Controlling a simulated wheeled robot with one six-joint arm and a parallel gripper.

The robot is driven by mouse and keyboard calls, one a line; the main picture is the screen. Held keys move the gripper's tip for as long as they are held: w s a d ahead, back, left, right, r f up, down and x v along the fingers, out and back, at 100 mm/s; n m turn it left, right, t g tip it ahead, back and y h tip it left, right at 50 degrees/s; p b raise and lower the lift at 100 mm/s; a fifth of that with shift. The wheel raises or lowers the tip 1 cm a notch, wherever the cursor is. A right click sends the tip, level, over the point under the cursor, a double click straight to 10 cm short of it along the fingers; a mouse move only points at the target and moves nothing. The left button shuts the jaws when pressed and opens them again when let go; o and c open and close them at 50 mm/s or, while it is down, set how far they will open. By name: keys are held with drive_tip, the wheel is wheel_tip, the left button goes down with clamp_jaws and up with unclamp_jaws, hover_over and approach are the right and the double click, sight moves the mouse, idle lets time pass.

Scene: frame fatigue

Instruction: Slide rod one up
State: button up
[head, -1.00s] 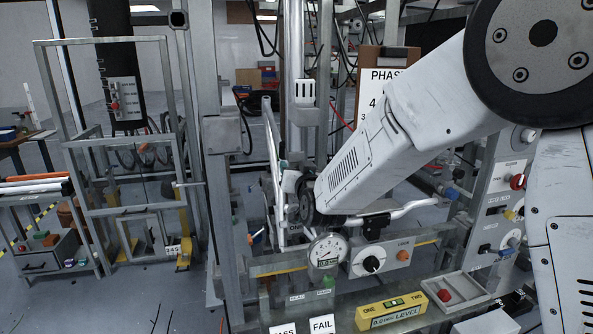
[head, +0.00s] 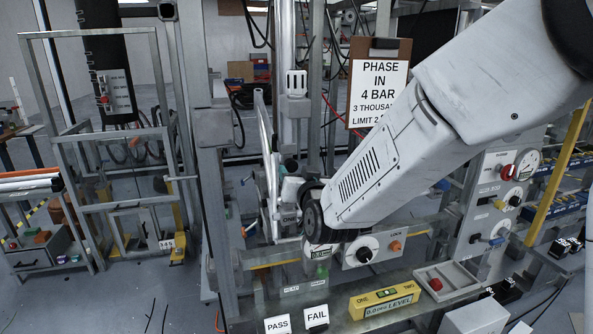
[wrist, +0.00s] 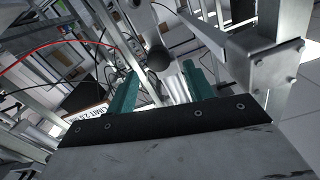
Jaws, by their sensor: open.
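My gripper (wrist: 161,88) shows in the wrist view as two teal fingers standing apart, with nothing held between them. A dark round knob (wrist: 159,59) appears beyond and between the fingertips; I cannot tell whether it belongs to rod one. In the head view my gripper is mostly hidden behind my wrist joint. An upright metal column (head: 285,60) with a white slotted block (head: 297,83) stands behind it. A yellow level (head: 385,301) marked ONE and TWO lies on the bench at the front.
A LOCK panel (head: 372,249) and a tray with a red button (head: 447,282) are on the bench. PASS (head: 278,325) and FAIL (head: 316,316) cards stand in front. Floor at lower left is mostly clear.

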wheel_tip(320, 180, down, 8)
drive_tip(key=s+n+g, duration=0.1)
drive_tip(key=s+g, duration=0.2)
drive_tip(key=g, duration=0.2)
drive_tip(key=s+d+f+n+g+h, duration=0.1)
drive_tip(key=s+d+f+g+h, duration=0.15)
drive_tip(key=s+d+g, duration=0.5)
drive_tip(key=s+d+r+m+g, duration=0.1)
drive_tip(key=s+d+r, duration=0.2)
drive_tip(key=s+d, duration=0.3)
drive_tip(key=s+d+r+m+g+h, duration=0.1)
drive_tip(key=s+d+r, duration=0.2)
drive_tip(key=s, duration=1)
drive_tip(key=s+d+r+m+g+h, duration=0.1)
drive_tip(key=s+d+r, duration=0.2)
drive_tip(key=s+d, duration=0.6)
drive_tip(key=shift+s+d, duration=0.3)
drive_tip(key=shift+d, duration=0.15)
